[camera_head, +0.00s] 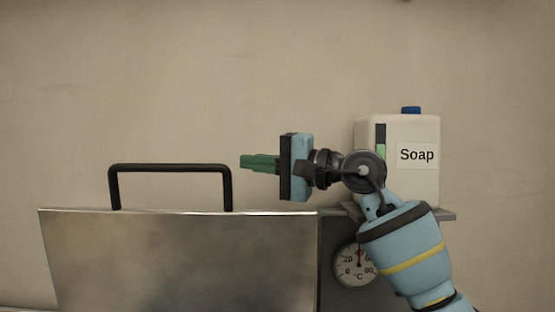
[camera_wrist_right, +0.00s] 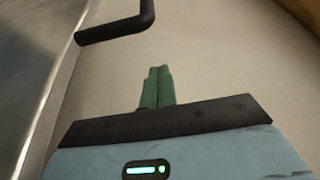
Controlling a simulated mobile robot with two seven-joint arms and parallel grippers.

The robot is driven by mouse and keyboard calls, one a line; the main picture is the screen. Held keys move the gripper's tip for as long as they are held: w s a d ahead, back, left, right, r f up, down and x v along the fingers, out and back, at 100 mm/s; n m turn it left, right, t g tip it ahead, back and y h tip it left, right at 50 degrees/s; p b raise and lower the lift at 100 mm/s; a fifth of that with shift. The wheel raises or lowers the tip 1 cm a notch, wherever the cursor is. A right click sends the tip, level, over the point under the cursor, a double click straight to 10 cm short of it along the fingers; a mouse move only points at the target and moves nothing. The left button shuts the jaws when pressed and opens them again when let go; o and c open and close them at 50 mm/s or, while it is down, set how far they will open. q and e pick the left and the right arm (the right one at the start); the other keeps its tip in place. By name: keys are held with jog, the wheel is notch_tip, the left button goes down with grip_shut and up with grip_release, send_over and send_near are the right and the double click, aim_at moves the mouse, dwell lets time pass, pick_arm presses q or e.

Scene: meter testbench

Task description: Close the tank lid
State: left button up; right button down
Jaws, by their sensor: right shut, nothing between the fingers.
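The tank lid (camera_head: 180,262) is a plain metal panel that stands raised, its broad face toward me in the head view. A black bar handle (camera_head: 170,168) rises at its top edge. My right gripper (camera_head: 243,162) is shut and empty, its green fingers together and pointing left. In the head view it appears just right of the handle and above the lid's top right corner, apart from both. In the right wrist view the green fingers (camera_wrist_right: 157,86) point up the picture, with the handle (camera_wrist_right: 118,27) beyond them to the left and the lid (camera_wrist_right: 42,65) along the left side.
A white soap container (camera_head: 417,180) with a blue cap stands on a small grey shelf (camera_head: 447,214) behind my right arm. A round temperature gauge (camera_head: 353,268) sits below it, right of the lid. A plain beige wall (camera_head: 200,80) fills the background.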

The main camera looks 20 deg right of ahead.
aim_at(241, 210)
jog(key=shift+s+a+f+p, duration=0.1)
jog(key=shift+s+a+p, duration=0.2)
jog(key=shift+s+a, duration=0.35)
jog(key=shift+s+a+f+p, duration=0.1)
jog(key=shift+s+a+p, duration=0.25)
jog(key=shift+a, duration=0.5)
jog(key=shift+f, duration=0.1)
jog(key=shift+s+f, duration=0.1)
